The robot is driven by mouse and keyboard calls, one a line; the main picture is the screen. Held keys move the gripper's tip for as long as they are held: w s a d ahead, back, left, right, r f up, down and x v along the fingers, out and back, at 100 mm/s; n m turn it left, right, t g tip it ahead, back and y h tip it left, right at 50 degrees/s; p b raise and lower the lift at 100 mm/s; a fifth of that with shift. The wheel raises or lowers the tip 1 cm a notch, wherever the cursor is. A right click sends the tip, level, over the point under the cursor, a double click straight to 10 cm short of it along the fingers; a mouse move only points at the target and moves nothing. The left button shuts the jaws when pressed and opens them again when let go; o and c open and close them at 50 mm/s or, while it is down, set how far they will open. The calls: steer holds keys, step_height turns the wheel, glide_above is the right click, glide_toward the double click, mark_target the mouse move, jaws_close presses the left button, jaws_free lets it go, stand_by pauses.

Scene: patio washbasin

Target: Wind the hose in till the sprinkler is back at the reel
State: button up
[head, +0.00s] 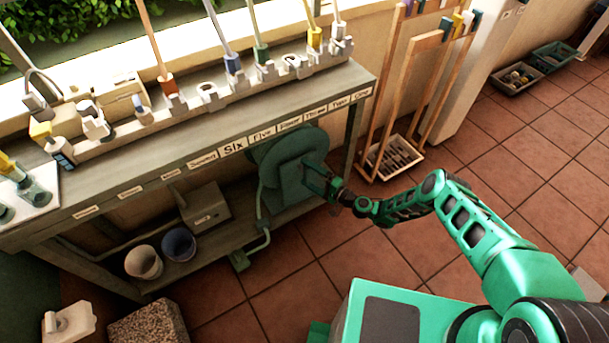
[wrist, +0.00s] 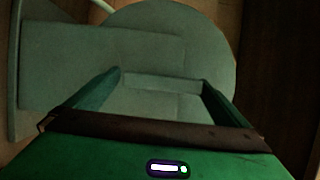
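The hose reel (head: 284,158) is a dull green round drum under the bench at its right end. It fills much of the wrist view as a grey-green disc (wrist: 185,30) with a flat plate across its left side. A thin green hose (head: 262,215) runs down from the reel to a small green block (head: 239,261) on the floor, which looks like the sprinkler. My gripper (head: 312,178) is at the reel's right face. In the wrist view its fingers (wrist: 162,80) stand wide apart, with a pale bar of the reel between the tips. I cannot tell whether they touch it.
The bench (head: 130,192) with its labelled front edge overhangs the reel. Two buckets (head: 143,262) and a grey box (head: 205,206) are on the low shelf, left of the reel. A wooden rack (head: 408,90) stands close at right. Tiled floor in front is mostly clear.

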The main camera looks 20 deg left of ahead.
steer(key=shift+s, duration=0.1)
steer(key=v, duration=1)
steer(key=shift+d, duration=0.35)
